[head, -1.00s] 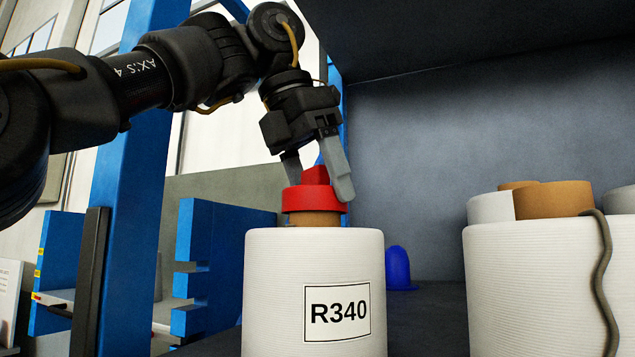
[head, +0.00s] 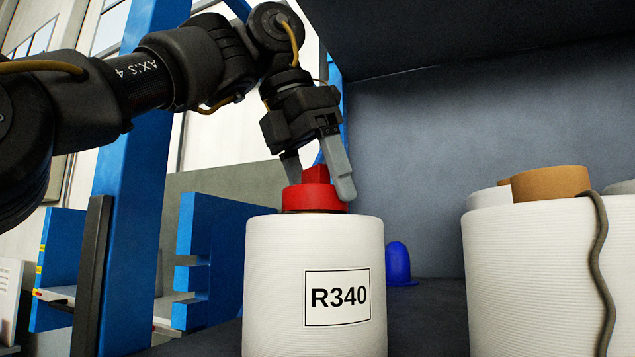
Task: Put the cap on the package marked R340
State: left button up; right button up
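The white package marked R340 (head: 290,275) stands upright in the middle of the head view, its label facing me. The right finger stands apart from the knob, so the gripper looks open. The left finger is partly behind the cap. My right gripper is not in view.
A blue cap-like object (head: 398,263) stands on the dark surface behind the package. A blue post (head: 135,190) rises at left.

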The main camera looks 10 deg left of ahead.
pick_arm(q)
jog(key=o, duration=0.4)
jog(key=shift+r, duration=0.1)
jog(key=p+v, duration=0.6)
jog(key=v, duration=0.4)
jog(key=shift+s+a+r, duration=0.2)
jog(key=shift+r, duration=0.1)
jog(key=shift+w+d, duration=0.1)
jog(key=shift+w, duration=0.05)
